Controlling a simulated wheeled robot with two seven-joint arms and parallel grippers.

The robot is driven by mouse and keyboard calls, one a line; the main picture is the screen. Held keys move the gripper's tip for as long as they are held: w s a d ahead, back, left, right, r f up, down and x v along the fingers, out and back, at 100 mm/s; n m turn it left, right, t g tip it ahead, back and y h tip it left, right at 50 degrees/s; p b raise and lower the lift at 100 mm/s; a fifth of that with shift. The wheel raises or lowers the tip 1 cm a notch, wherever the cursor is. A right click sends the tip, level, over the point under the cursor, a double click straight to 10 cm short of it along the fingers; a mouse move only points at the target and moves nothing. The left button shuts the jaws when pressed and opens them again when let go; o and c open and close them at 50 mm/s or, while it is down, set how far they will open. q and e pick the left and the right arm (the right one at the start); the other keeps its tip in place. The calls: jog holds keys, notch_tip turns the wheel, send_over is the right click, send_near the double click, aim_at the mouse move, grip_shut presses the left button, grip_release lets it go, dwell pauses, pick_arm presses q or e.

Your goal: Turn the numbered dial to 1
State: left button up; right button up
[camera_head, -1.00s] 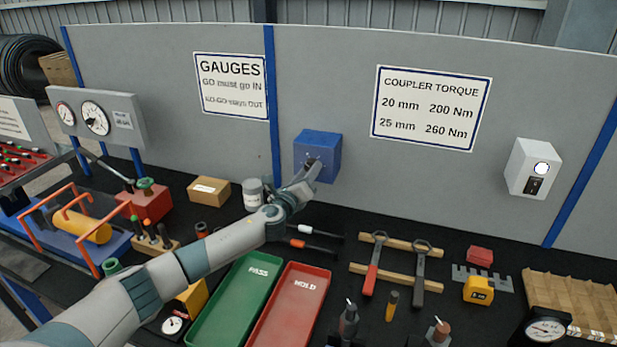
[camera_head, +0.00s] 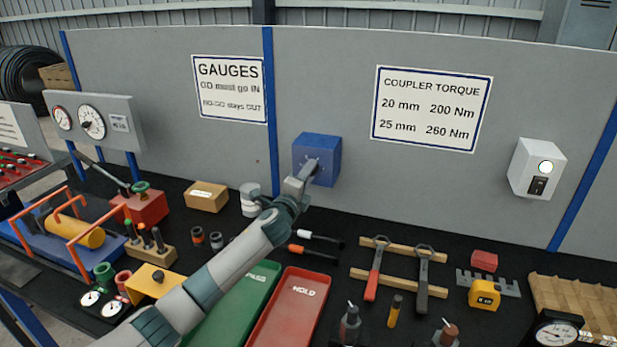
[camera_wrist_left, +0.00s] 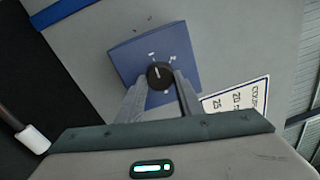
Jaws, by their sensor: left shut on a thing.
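A blue box (camera_head: 327,155) is fixed to the grey wall panel above the bench. In the left wrist view the black round dial (camera_wrist_left: 159,75) sits on the face of the blue box (camera_wrist_left: 124,55). A white pointer line shows on the dial, and small white marks, too blurred to read, stand around it. My left gripper (camera_wrist_left: 163,88) has its two fingers on either side of the dial, shut on it. In the head view the left gripper (camera_head: 309,172) reaches the box front and hides the dial. My right gripper is not in view.
Green (camera_head: 258,283) and red (camera_head: 300,291) trays lie under and beside my left arm. A small cardboard box (camera_head: 206,196) and a white container (camera_head: 250,200) stand left of the gripper. Wrenches on a wooden rack (camera_head: 405,250) lie to the right.

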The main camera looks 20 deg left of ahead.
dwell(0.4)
pick_arm(q)
jog(key=o, duration=1.1)
jog(key=shift+c, duration=0.2)
jog(key=shift+s, duration=0.15)
jog(key=s+a+f+b, duration=0.1)
jog(key=s+b, duration=0.2)
jog(key=s, duration=1.4)
jog(key=shift+a+b, duration=0.15)
jog(key=shift+b, duration=0.25)
jog(key=shift+f, duration=0.1)
